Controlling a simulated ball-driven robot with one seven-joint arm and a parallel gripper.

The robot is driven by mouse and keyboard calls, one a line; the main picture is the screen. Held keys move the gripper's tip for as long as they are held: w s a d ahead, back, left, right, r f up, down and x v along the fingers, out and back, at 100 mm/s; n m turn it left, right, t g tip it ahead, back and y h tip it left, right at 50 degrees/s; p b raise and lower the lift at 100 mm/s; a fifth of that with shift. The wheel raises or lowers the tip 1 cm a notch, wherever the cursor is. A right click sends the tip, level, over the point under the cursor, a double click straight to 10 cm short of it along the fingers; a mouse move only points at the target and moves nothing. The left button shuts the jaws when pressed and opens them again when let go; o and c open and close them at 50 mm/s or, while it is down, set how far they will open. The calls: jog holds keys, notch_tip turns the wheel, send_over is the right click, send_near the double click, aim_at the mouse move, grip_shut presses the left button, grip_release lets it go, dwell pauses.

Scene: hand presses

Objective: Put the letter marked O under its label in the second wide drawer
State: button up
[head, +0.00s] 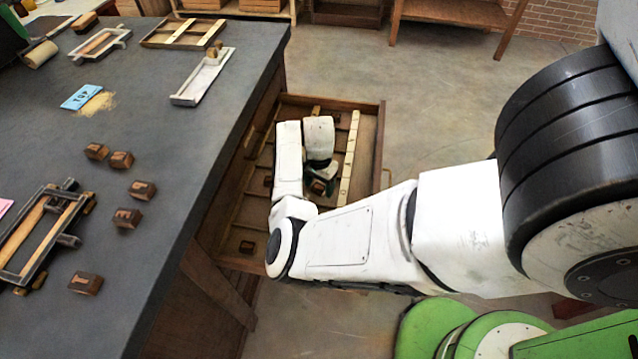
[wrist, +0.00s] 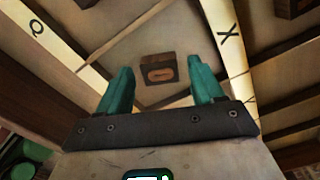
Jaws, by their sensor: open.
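The wooden drawer (head: 381,135) stands open beside the workbench, and my gripper (head: 318,172) reaches down into it. In the wrist view my gripper (wrist: 161,80) is open, with its teal fingers spread. A small dark wooden letter block (wrist: 158,68) lies on the drawer floor, framed between the fingertips with gaps on both sides. A pale label strip on the left (wrist: 58,50) bears a round letter, O or Q. Another strip on the right (wrist: 230,45) bears an X.
More dark letter blocks lie in the drawer, one near its front left (head: 247,247). Several letter blocks, including one marked E (head: 127,217), lie on the grey workbench (head: 160,160). The bench edge runs close along the drawer. Concrete floor (head: 440,110) is clear beyond.

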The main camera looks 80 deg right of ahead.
aim_at(319, 187)
notch_tip(319, 187, up, 15)
jog(key=s+d+n+h, duration=0.1)
jog(key=s+n+h, duration=0.1)
jog(key=n+h, duration=0.15)
jog(key=s+a+f+n+y, duration=0.1)
jog(key=s+a+f+n, duration=0.1)
jog(key=a+n, duration=0.7)
jog(key=s+a+f+n+t+y, duration=0.1)
jog(key=a+n, duration=0.7)
jog(key=a, duration=1.2)
notch_tip(319, 187, down, 2)
jog(key=shift+s+a+n+y+p, duration=0.35)
jog(key=shift+s+y+p, duration=0.1)
jog(key=shift+s+y, duration=0.2)
jog(key=shift+d, duration=0.1)
